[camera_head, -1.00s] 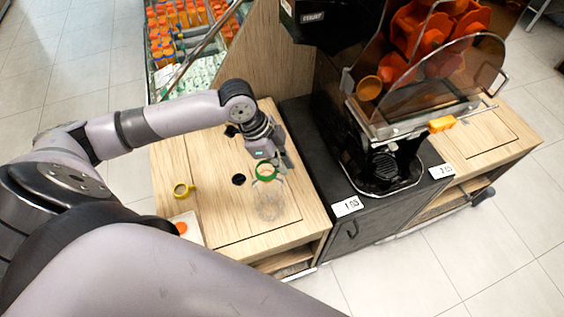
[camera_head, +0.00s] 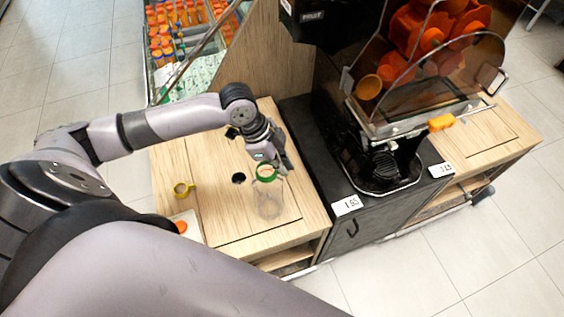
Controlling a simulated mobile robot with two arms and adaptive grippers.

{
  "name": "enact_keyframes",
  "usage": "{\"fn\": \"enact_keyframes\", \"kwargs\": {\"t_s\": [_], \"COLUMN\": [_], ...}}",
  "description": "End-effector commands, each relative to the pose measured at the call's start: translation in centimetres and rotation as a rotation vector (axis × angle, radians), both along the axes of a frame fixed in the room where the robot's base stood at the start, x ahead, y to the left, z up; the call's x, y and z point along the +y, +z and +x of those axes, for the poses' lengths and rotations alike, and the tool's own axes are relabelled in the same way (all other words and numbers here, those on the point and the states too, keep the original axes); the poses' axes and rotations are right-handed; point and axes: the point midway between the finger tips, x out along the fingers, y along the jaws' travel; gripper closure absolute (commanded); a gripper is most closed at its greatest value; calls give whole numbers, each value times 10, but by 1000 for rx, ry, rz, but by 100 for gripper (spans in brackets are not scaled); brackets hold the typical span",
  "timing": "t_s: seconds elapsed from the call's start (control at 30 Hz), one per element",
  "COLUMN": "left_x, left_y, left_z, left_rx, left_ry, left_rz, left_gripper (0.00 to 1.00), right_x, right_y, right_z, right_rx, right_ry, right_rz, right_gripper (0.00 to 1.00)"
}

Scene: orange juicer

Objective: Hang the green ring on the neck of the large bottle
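The large clear bottle (camera_head: 267,203) stands upright on the light wood counter (camera_head: 225,220). The green ring (camera_head: 266,173) is at the bottle's top and appears to be around the neck, though the see-through bottle makes its exact height hard to tell. My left gripper (camera_head: 282,168) is just to the right of and behind the ring, close to its edge. Its fingers are small and partly hidden, so I cannot tell whether they still hold the ring. My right gripper is not in view.
A yellow ring (camera_head: 183,189) lies on the counter at left, near a white tray (camera_head: 188,228) with an orange piece. The black orange juicer (camera_head: 385,165) stands to the right. The counter's front is clear.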

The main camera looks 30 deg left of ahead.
Motion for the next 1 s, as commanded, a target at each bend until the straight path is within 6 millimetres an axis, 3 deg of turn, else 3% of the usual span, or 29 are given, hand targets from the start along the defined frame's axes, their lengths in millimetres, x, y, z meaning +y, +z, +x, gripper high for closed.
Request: {"fn": "enact_keyframes", "kwargs": {"t_s": [1.0], "left_x": [0], "left_y": [-8], "left_z": [0], "left_rx": [0], "left_ry": [0], "left_rz": [-1], "left_gripper": [100], "right_x": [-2], "right_y": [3], "right_z": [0], "right_rx": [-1], "right_ry": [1], "right_rz": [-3], "right_gripper": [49]}}
